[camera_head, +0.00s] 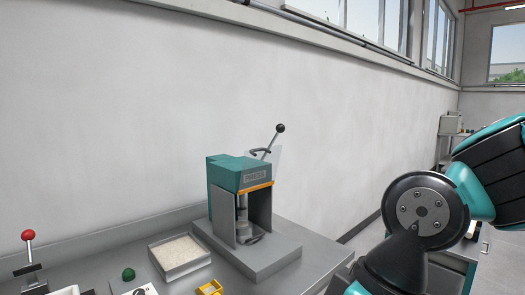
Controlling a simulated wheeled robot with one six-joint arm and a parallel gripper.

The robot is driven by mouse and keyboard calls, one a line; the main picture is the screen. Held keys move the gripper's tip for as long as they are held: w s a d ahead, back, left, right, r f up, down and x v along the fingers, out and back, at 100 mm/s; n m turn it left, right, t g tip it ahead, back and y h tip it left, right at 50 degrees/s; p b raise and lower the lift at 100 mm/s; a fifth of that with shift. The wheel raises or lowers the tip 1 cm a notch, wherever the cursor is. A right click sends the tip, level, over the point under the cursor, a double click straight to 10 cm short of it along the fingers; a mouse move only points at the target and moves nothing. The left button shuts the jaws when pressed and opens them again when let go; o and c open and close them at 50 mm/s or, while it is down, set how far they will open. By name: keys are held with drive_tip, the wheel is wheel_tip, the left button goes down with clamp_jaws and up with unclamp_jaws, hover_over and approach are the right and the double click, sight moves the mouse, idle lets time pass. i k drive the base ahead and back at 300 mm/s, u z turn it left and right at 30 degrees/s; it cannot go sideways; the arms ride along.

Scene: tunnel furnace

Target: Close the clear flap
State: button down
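A teal and grey press (240,176) stands on a grey base plate on the metal bench. A pale see-through panel, which looks like the clear flap (275,157), stands at the press's upper right side. It is tilted up and away from the press front, and its edges are faint. A dark handle (260,152) shows by the panel. The press front is uncovered, with a metal ram and a round dish visible inside. My arm is at the right, apart from the press. My gripper's fingers do not show.
A black-knobbed lever (280,129) rises behind the panel. A tray of pale grains (180,270), a green knob (128,273), a yellow part (210,288) and a red-knobbed lever (28,235) are at the left. The wall is close behind. Open floor shows right of the bench.

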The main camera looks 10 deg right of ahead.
sight(259, 186)
drive_tip(key=u, duration=0.45)
drive_tip(key=k, duration=0.1)
drive_tip(key=z, duration=1.2)
drive_tip(key=i, duration=0.75)
drive_tip(key=u, duration=0.55)
drive_tip(key=i, duration=0.5)
drive_tip(key=u, duration=0.65)
